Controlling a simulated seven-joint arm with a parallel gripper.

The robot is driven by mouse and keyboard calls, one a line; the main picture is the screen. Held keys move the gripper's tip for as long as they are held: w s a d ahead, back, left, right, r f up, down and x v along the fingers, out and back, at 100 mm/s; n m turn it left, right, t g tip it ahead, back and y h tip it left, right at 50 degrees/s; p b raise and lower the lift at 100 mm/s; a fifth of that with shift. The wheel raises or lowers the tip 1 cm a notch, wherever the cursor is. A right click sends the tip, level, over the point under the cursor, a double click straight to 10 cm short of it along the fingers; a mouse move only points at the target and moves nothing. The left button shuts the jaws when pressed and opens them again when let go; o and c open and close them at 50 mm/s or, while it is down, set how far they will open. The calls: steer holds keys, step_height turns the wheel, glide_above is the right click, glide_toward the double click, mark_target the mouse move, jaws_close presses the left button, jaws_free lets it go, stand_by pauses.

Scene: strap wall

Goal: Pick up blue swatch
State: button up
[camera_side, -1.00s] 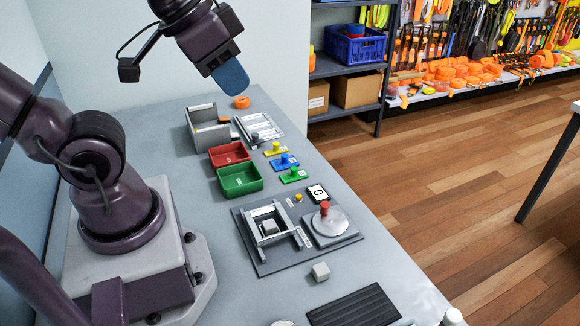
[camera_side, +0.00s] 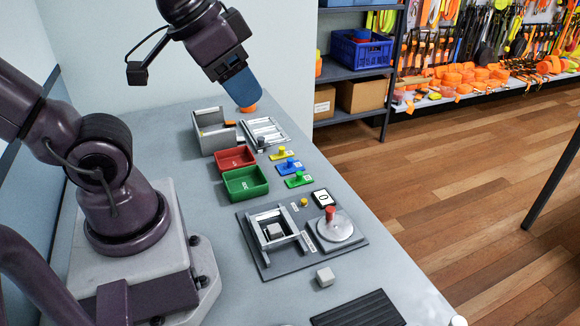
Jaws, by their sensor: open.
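The blue swatch (camera_side: 290,167) is a small flat blue piece with an upright blue knob. It lies on the grey table between a yellow swatch (camera_side: 283,154) and a green swatch (camera_side: 297,180), right of the red and green bins. My gripper (camera_side: 245,98) has blue fingers that point down and to the right. It is above the back of the table, well behind the blue swatch and apart from it. The fingers are seen edge-on, overlap in this view, and partly cover an orange ring (camera_side: 248,108). Nothing shows held in them.
A red bin (camera_side: 234,158) and a green bin (camera_side: 245,182) stand left of the swatches. A grey open box (camera_side: 213,130) and a slotted white rack (camera_side: 265,133) are behind. A grey fixture plate (camera_side: 265,263) with a red-knobbed disc lies in front.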

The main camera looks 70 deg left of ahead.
steer(key=m+g, duration=0.5)
steer(key=m, duration=1.5)
glide_toward(290, 159)
steer(key=f, duration=1)
steer(key=shift+w, duration=0.2)
steer(key=shift+r, duration=0.1)
jaws_close()
